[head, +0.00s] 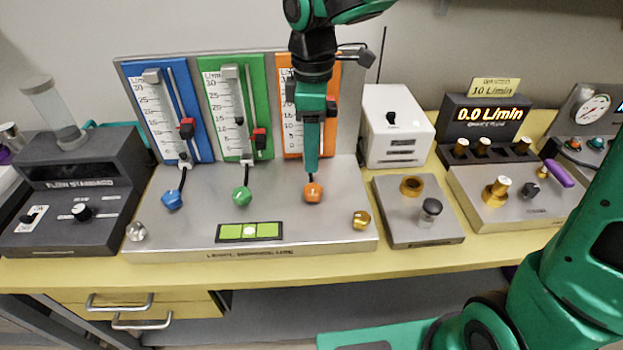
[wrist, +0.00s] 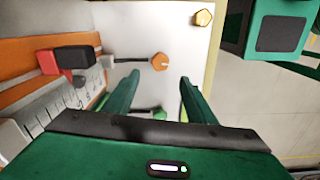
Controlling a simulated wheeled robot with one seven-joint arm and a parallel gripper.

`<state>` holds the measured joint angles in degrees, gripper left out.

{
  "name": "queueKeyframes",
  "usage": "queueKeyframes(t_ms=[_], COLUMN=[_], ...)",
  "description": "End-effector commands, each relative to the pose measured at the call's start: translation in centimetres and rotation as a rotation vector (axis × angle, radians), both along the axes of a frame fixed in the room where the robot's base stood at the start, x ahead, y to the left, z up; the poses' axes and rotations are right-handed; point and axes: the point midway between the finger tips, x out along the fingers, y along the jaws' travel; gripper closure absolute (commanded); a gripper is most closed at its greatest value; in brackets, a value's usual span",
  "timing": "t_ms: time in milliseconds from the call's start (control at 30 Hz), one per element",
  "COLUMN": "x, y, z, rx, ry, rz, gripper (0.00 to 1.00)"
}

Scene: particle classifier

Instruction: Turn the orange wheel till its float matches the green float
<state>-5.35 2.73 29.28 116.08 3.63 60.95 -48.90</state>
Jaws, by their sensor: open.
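The orange wheel (head: 313,192) is a faceted knob on the grey bench unit, below the orange flowmeter panel (head: 287,140). In the wrist view the orange wheel (wrist: 159,62) lies beyond and between my fingertips. My gripper (head: 312,166) points down above the wheel, its fingers apart and empty; they also show in the wrist view (wrist: 158,80). The green panel (head: 262,90) has a tube with a small dark float (head: 238,121) near mid-scale. The green wheel (head: 242,196) sits below it. My arm hides most of the orange tube, and I cannot make out its float.
The blue panel (head: 190,95) and blue wheel (head: 172,200) stand at the left. A green level strip (head: 249,231) lies at the front. A brass knob (head: 361,220) is right of the orange wheel. A red-and-black block (wrist: 60,60) juts from the orange panel.

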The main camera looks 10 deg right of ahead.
Motion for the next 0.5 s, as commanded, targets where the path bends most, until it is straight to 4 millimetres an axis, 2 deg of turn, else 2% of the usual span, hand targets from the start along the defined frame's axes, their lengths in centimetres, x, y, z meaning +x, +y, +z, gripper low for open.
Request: queueKeyframes(t_ms=[233,500], x=[0.0,-0.1], y=[-0.1,-0.1], z=[-1.5,-6.2], rx=[-0.001,-0.001], ry=[0.002,0.004], rz=[0.004,0.004], gripper=[0.49,0.49])
